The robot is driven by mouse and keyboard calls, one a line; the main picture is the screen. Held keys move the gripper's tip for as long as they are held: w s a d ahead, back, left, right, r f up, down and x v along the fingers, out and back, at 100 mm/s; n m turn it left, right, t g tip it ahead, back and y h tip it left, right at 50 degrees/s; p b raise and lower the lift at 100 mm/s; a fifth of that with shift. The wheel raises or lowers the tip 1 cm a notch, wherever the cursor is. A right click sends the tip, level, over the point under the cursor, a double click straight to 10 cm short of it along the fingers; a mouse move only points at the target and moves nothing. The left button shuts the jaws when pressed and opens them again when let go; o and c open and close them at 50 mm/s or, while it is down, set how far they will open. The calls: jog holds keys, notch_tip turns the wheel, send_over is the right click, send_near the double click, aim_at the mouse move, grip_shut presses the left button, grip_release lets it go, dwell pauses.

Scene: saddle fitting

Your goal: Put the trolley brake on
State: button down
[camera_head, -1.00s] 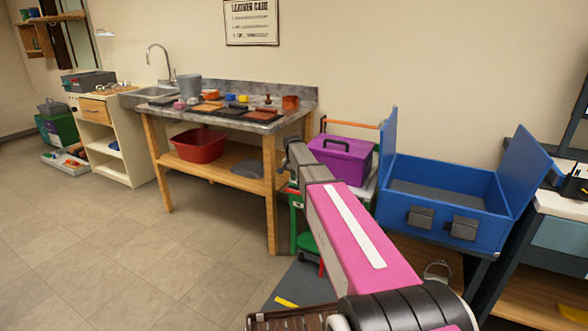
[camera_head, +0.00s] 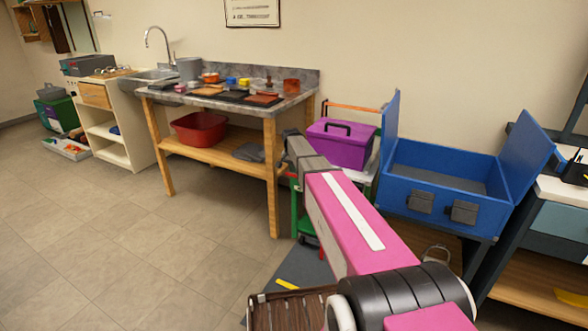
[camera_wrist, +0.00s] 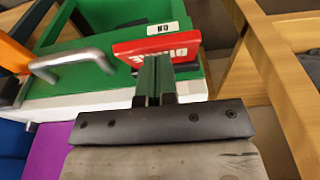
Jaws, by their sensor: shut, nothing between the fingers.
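The trolley (camera_head: 297,209) stands behind my arm in the head view, with green lower parts, an orange handle bar and a purple toolbox on top. The wrist view shows its green panel (camera_wrist: 75,75) with a bent metal handle (camera_wrist: 72,62). A red plate (camera_wrist: 160,45) with white lettering, perhaps the brake pedal, lies just past my fingertips. My gripper (camera_wrist: 156,68) is shut and empty, its tips at the near edge of the red plate. I cannot tell whether they touch it. My gripper is hidden behind the trolley side and my arm in the head view.
A wooden workbench (camera_head: 225,164) stands left of the trolley; its wooden leg (camera_wrist: 268,70) is close on the right in the wrist view. An open blue case (camera_head: 440,207) stands to the right. The floor at left is clear.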

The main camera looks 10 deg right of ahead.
jog(key=shift+s+a+f+t+h, duration=0.2)
jog(key=shift+s+f+t+h, duration=0.1)
jog(key=shift+t, duration=0.2)
notch_tip(320, 180, down, 6)
jog(key=s+a+t+h, duration=0.1)
jog(key=s+t+h, duration=0.1)
jog(key=t, duration=0.3)
jog(key=shift+a+r+h, duration=0.25)
jog(key=shift+h, duration=0.55)
jog(key=shift+f, duration=0.15)
dwell(0.3)
